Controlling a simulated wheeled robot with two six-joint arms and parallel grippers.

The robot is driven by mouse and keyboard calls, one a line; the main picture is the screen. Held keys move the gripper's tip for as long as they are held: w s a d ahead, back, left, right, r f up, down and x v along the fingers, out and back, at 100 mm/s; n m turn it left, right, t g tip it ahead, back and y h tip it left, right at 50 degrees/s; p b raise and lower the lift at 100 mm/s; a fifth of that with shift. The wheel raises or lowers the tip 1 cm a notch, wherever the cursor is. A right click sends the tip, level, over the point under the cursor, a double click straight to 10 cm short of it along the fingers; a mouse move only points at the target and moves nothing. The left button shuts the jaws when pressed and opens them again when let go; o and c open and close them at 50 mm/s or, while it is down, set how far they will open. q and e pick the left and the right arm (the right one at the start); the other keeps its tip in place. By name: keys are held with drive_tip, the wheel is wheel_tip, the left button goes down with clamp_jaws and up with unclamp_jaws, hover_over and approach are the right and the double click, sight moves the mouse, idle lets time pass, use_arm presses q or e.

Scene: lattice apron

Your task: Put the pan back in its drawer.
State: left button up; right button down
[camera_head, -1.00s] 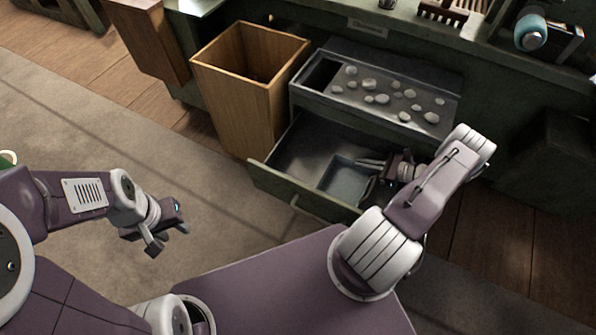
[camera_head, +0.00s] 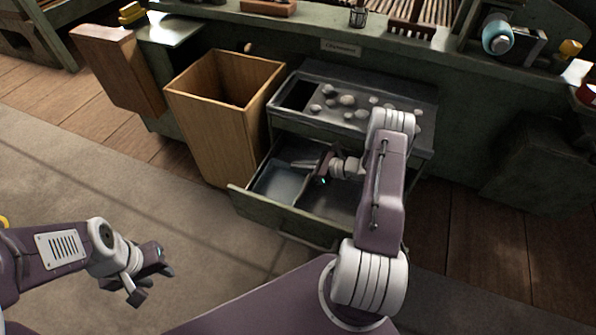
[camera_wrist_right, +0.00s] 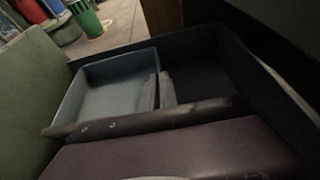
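The pan is a shallow square grey tray (camera_head: 273,190) inside the left part of the open drawer (camera_head: 290,221). In the right wrist view the pan (camera_wrist_right: 110,92) lies within the dark drawer walls (camera_wrist_right: 215,62). My right gripper (camera_head: 308,166) reaches down into the drawer at the pan's right side. In the right wrist view its fingers (camera_wrist_right: 161,90) are close together with the pan's side wall between them. I cannot tell whether the pan rests flat on the drawer floor. My left gripper (camera_head: 152,286) is open and empty over the floor, away from the drawer.
A tall wooden bin (camera_head: 215,125) stands left of the drawer. Above the drawer is a grey tray of stones (camera_head: 335,105). A green workbench (camera_head: 300,38) runs behind. The drawer's right part looks empty where visible; my right arm hides some of it.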

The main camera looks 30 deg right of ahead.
drive_tip(key=shift+w+a+f+b, duration=0.15)
drive_tip(key=shift+f+b, duration=0.5)
drive_tip(key=shift+f, duration=0.3)
drive_tip(key=c, duration=1.6)
unclamp_jaws()
drive_tip(key=shift+c, duration=0.2)
drive_tip(key=shift+r, duration=0.1)
drive_tip(key=shift+r+p, duration=0.3)
drive_tip(key=shift+p, duration=0.05)
drive_tip(key=p+v, duration=0.4)
drive_tip(key=v, duration=0.6)
drive_tip(key=shift+s, duration=0.2)
drive_tip(key=shift+p+v, duration=0.3)
drive_tip(key=shift+v, duration=0.5)
drive_tip(key=shift+f, duration=0.15)
